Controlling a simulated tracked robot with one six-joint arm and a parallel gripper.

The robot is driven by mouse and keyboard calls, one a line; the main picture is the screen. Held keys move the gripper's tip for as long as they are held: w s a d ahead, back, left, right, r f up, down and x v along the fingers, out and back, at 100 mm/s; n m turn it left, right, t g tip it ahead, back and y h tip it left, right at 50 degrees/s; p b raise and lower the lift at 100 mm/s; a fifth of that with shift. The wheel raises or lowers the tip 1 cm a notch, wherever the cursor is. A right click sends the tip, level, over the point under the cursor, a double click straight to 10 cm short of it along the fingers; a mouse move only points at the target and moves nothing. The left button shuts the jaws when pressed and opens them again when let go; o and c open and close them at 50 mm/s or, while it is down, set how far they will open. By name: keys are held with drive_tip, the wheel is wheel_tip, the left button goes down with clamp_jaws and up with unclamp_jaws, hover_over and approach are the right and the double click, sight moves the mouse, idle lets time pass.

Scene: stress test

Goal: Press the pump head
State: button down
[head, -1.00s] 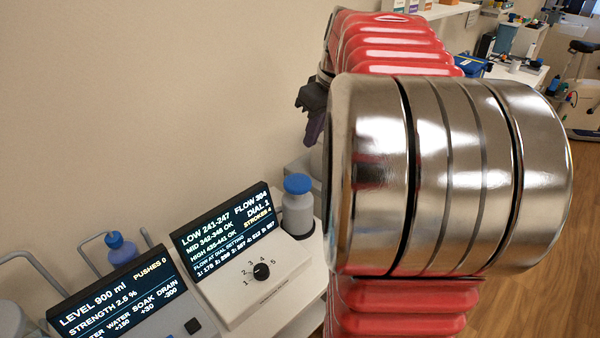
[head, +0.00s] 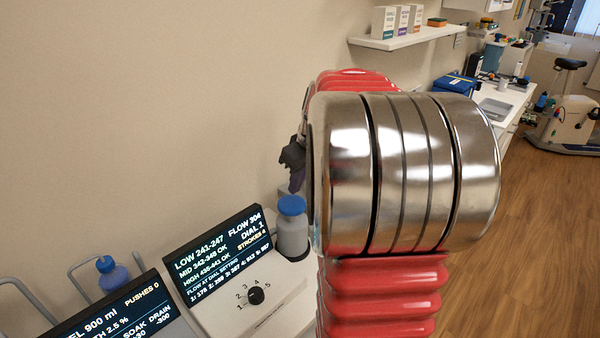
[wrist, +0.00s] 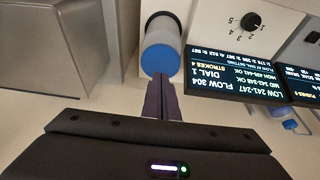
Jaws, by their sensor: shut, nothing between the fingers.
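A grey cylinder with a round blue top (head: 292,206), probably the pump head, stands behind the right end of a white dial unit (head: 262,315). My gripper (head: 297,182) is shut and empty, its dark purple fingers just above the blue top. In the wrist view, the fingertips (wrist: 161,80) overlap the edge of the blue top (wrist: 160,62); I cannot tell whether they touch it. The unit's screen (head: 222,252) reads FLOW 304, DIAL 1, STROKES 4, with LOW 241-247 and MID and HIGH marked OK. The dial knob (head: 256,295) points near 1.
Another screen (head: 105,312) at the lower left shows PUSHES 0. A blue bottle (head: 114,276) stands behind it. A grey metal box (wrist: 62,50) is beside the cylinder in the wrist view. A wall shelf (head: 410,37) holds boxes. My arm hides much of the middle.

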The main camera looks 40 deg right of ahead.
sight(292, 202)
drive_tip(key=shift+s+x, duration=0.2)
drive_tip(key=shift+x, duration=0.8)
drive_tip(key=shift+s+x, duration=0.25)
drive_tip(key=shift+x, duration=0.7)
